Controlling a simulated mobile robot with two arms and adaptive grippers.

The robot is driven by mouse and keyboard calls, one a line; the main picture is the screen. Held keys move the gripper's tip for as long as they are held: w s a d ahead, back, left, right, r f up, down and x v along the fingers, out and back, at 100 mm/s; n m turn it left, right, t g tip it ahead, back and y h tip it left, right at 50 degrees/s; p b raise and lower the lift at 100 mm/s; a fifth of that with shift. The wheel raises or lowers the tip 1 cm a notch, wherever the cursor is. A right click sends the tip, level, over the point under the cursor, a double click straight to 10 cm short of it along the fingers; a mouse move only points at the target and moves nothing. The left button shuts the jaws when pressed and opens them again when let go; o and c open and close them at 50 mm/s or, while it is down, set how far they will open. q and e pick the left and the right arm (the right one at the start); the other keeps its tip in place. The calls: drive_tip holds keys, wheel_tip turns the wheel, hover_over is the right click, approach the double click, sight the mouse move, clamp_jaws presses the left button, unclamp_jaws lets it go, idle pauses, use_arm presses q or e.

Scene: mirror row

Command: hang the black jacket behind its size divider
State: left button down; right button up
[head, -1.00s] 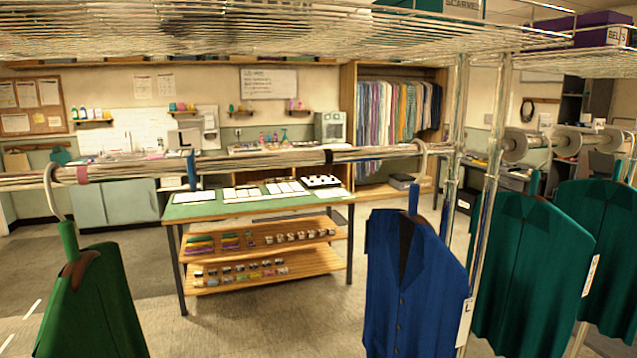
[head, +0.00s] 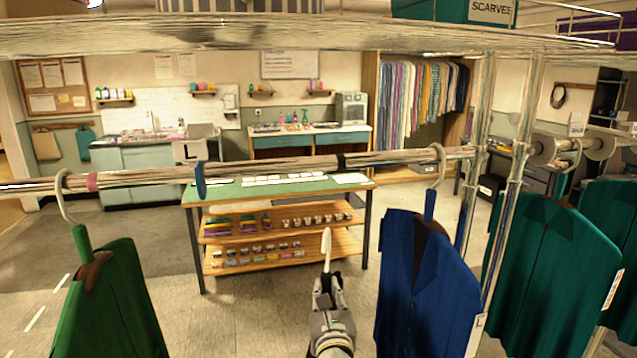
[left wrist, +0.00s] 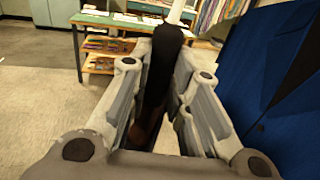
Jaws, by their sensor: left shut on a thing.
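My left gripper (head: 327,285) stands between the green and blue jackets, below the front rail (head: 270,170). It is shut on a black hanger neck (left wrist: 160,65) with a pale hook (head: 326,245) that points up, clear of the rail. Brown hanger wood (left wrist: 143,128) shows below the neck in the left wrist view. The black jacket's body is hidden by the gripper. A blue divider tab (head: 200,180) sits on the rail, with a white patch bearing an L-like mark (head: 188,151) next to it. My right gripper is not in view.
A green jacket (head: 108,310) hangs at left and a blue jacket (head: 425,285) at right. Pink (head: 92,181) and black (head: 340,161) bands ring the rail. Teal jackets (head: 545,270) hang beyond the upright post (head: 480,150).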

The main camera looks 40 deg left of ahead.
use_arm(q)
drive_tip(key=w+a+r+n+g+y+p, duration=0.25)
drive_tip(key=w+a+r, duration=0.25)
drive_tip(key=r, duration=0.4)
wheel_tip(320, 180, up, 11)
drive_tip(key=n+g+y+p, duration=0.3)
drive_tip(key=g+p, duration=0.1)
drive_tip(key=p, duration=0.2)
hover_over(329, 229)
drive_tip(key=shift+w+f+h, duration=0.15)
drive_tip(key=shift+f+h, duration=0.05)
drive_tip(key=shift+h, duration=0.05)
wheel_tip(329, 229, down, 4)
drive_tip(key=b, duration=0.4)
drive_tip(key=shift+r, duration=0.2)
drive_tip(key=c, duration=1.3)
unclamp_jaws()
drive_tip(key=shift+o, duration=0.2)
